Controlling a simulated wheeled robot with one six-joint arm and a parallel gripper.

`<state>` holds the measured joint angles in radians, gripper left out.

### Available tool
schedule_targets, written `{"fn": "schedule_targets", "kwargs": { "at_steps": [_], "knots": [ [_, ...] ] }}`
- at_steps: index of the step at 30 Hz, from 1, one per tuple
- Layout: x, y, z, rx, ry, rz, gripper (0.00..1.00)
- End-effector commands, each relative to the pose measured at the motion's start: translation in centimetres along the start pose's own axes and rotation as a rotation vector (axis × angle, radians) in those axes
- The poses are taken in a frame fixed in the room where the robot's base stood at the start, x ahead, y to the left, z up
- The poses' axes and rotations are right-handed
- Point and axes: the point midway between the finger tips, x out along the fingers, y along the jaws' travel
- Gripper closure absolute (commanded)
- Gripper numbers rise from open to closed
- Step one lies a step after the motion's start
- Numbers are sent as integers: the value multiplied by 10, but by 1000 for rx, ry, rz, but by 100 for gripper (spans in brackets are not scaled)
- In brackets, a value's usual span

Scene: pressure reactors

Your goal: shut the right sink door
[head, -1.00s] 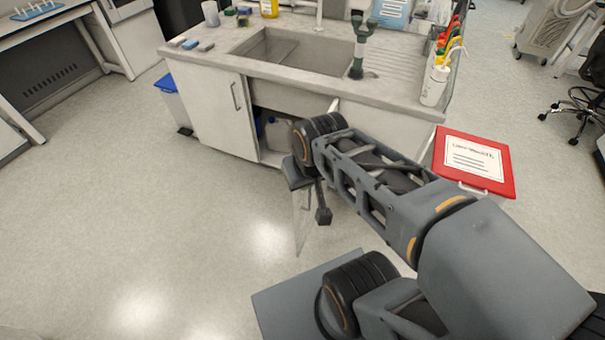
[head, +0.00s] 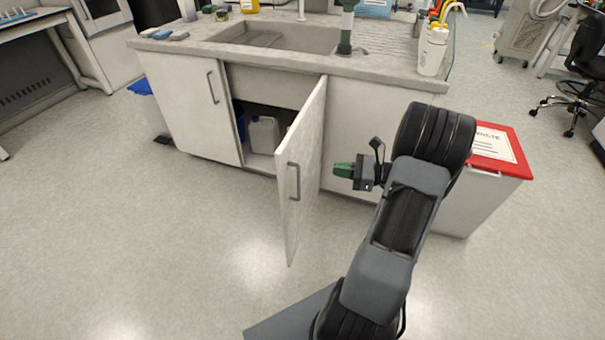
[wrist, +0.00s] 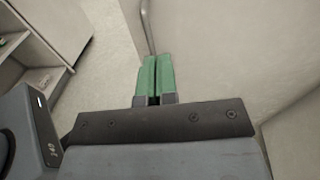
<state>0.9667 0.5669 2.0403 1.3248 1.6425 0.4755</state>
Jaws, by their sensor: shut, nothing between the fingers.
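The right sink door (head: 308,150) is a pale panel standing open, swung out from the cabinet front. Its bar handle (head: 293,181) is near its free edge. My gripper (head: 343,170) is to the right of the door, on the handle side, with green fingers pointing toward the panel. In the wrist view, the fingers (wrist: 154,75) are together and empty, the door panel (wrist: 225,45) fills the upper right, and the handle (wrist: 147,27) shows just beyond the fingertips. I cannot tell whether the fingertips touch the door.
The left sink door (head: 195,105) is shut. A white jug (head: 264,134) stands inside the open cabinet. A red-lidded waste bin (head: 497,146) stands right of the sink unit, close to my arm. The floor (head: 190,240) in front is clear.

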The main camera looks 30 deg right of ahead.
Motion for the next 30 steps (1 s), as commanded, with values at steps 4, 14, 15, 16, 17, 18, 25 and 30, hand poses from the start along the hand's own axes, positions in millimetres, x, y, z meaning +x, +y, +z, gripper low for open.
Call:
{"fn": "schedule_targets", "kwargs": {
  "at_steps": [4,14,15,16,17,18,25,30],
  "knots": [
    [-9,-11,-16,40,-54,-67,100],
    [43,-16,-13,45,-62,-73,100],
    [50,-17,-13,45,-62,-74,100],
    [56,-17,-13,45,-61,-74,100],
    [62,-17,-12,45,-62,-73,100],
    [69,-18,-12,44,-62,-73,100],
    [102,-20,-10,44,-60,-75,100],
    [116,-22,-8,44,-60,-76,100]
  ]
}}
